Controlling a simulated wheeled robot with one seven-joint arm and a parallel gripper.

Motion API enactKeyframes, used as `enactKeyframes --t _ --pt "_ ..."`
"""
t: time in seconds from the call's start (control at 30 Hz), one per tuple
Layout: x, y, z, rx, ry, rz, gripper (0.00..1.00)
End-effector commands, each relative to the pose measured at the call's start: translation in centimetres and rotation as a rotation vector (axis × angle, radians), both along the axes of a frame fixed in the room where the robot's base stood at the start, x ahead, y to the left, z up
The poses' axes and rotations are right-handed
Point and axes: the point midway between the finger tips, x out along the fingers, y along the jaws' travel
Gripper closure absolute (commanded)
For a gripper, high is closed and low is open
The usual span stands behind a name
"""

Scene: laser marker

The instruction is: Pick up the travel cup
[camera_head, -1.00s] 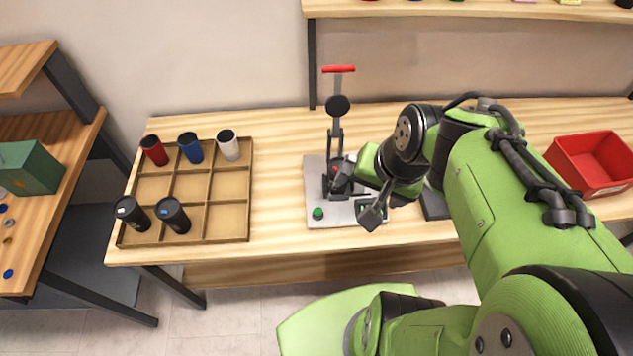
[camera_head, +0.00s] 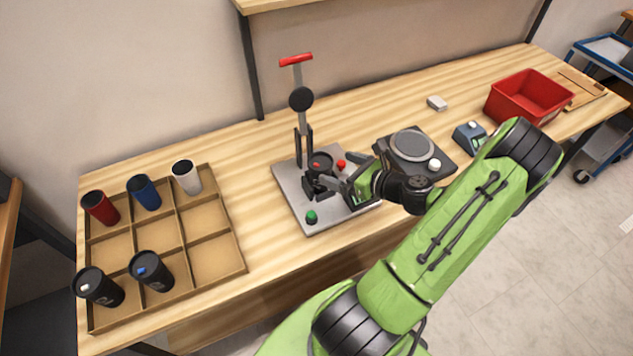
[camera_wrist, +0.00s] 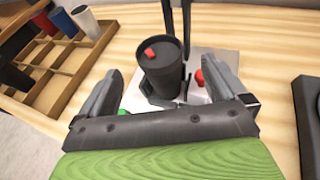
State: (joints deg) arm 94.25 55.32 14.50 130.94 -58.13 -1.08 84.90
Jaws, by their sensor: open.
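A black travel cup with a red mark on its lid (camera_wrist: 162,72) stands upright in the holder of the grey marking machine. It also shows in the head view (camera_head: 319,164), partly hidden by my gripper. My gripper (camera_wrist: 165,92) is open, with one finger to the left and one to the right of the cup. Clear gaps show between the cup and both fingers in the wrist view. The machine's plate (camera_head: 292,193) carries a green button (camera_head: 311,216) and a red button (camera_head: 341,164). Its upright has a red handle (camera_head: 296,60).
A divided wooden tray (camera_head: 243,268) at left holds red, blue, white and black cups. A black scale-like device (camera_head: 410,145), a small blue device (camera_head: 469,135) and a red bin (camera_head: 528,98) stand to the right. Bare tabletop lies between tray and machine.

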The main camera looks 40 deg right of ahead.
Motion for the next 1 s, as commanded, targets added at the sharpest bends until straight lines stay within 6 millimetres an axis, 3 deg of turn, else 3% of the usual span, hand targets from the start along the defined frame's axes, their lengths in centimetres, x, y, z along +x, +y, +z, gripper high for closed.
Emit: enactKeyframes --t 0.1,0.27,0.5,0.77,1.0 --pt "2.5 0.4 -1.1 -0.001 0.0 0.006 0.01" --pt "4.3 0.5 -1.6 -0.001 0.0 0.004 0.01" --pt "8.2 0.9 -3.1 -0.002 0.001 0.005 0.01" --pt "8.8 0.9 -3.2 -0.002 0.002 0.002 0.01" --pt "8.7 0.9 -3.2 -0.003 0.002 0.002 0.34"
